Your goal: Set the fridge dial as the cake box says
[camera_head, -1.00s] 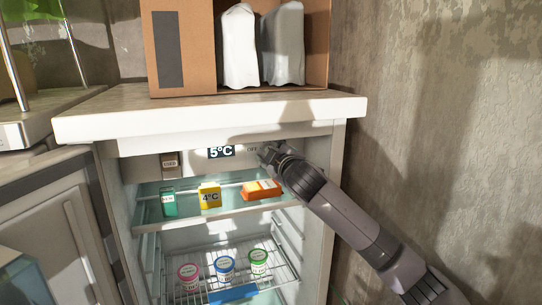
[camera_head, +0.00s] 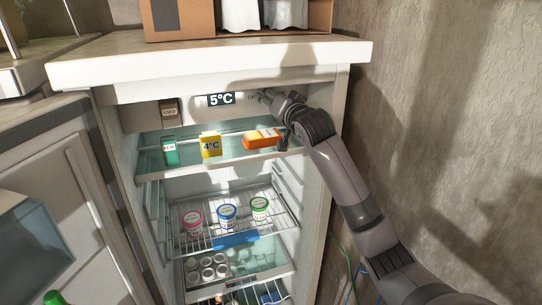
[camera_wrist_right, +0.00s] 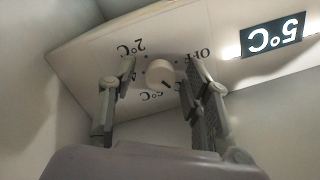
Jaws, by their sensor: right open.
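The white round dial (camera_wrist_right: 160,72) sits on the fridge's control panel in the right wrist view, with a dark mark on its rim. Upside-down marks around it include OFF and 2°C; others are partly hidden by my gripper. The lit display (camera_head: 221,99) reads 5°C, also in the wrist view (camera_wrist_right: 272,36). A yellow box (camera_head: 210,145) marked 4°C stands on the upper shelf; I cannot tell whether it is the cake box. My right gripper (camera_head: 272,108) is open, its fingers on either side of the dial; contact is unclear. My left gripper is out of view.
An orange pack (camera_head: 262,139) lies just below my right gripper, and a green box (camera_head: 170,151) stands further left. Several tubs (camera_head: 227,213) stand on the wire rack below. The fridge's worktop (camera_head: 210,58) overhangs the panel. A wall (camera_head: 450,130) is close on the right.

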